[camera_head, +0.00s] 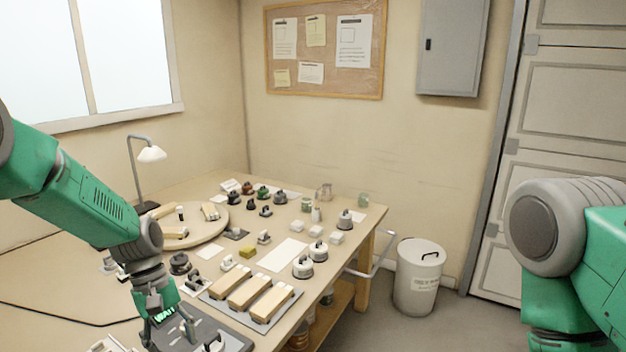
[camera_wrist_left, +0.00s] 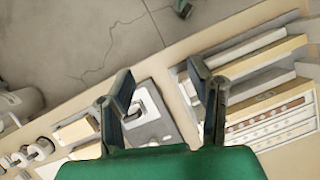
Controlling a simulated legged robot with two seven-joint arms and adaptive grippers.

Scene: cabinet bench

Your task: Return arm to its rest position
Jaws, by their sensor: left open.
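My left arm (camera_head: 95,205) comes in from the left in the head view and reaches down over the front of the bench (camera_head: 60,270). In the left wrist view my left gripper (camera_wrist_left: 163,92) has its two fingers spread apart with nothing between the tips. Below it in that view lies a grey plate (camera_wrist_left: 155,132) with a small handle. My right arm (camera_head: 605,250) shows at the right edge of the head view, off the bench. Its gripper is out of view.
A grey tray (camera_head: 285,306) with wooden blocks lies near the gripper. A round wooden board (camera_head: 215,228), a lamp (camera_head: 150,154) and several small knobbed pieces stand farther back. A bin (camera_head: 418,280) stands on the floor right of the bench, with open floor around it.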

